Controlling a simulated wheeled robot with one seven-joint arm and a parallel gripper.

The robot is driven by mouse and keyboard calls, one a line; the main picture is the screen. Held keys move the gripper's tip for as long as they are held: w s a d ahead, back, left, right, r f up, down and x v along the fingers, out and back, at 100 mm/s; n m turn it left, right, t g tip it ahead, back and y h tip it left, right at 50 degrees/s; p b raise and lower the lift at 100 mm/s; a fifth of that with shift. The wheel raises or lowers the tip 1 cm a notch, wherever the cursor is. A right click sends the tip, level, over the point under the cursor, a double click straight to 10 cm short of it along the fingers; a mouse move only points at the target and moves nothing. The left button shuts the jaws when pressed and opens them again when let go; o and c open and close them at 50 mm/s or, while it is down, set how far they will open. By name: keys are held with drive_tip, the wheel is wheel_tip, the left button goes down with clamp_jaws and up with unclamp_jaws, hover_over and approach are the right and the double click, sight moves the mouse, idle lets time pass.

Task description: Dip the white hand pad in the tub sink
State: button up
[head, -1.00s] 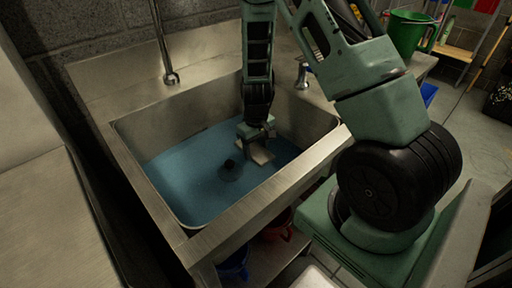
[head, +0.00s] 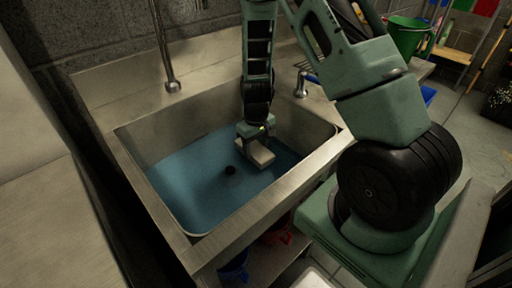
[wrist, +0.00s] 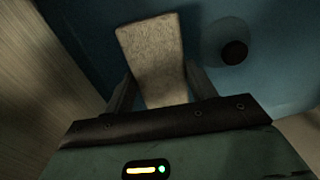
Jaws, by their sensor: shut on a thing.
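The white hand pad (head: 260,153) looks like a pale beige block in the head view. In the wrist view the pad (wrist: 153,52) is held between the two fingers. My gripper (head: 256,139) is shut on the pad inside the tub sink (head: 190,244), near its right back part. The sink holds blue water (head: 197,190), with a dark round drain (head: 230,170) to the left of the pad. The drain also shows in the wrist view (wrist: 234,52). I cannot tell exactly how deep the pad sits in the water.
A faucet spout (head: 172,85) hangs over the sink's back left. A metal tap (head: 301,84) stands at its back right corner. The steel rim surrounds the basin. A green bucket (head: 405,38) is at the back right. A red bucket (head: 277,236) sits below the sink.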

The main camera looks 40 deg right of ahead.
wheel_tip(320, 180, up, 24)
drive_tip(key=p, duration=1.9)
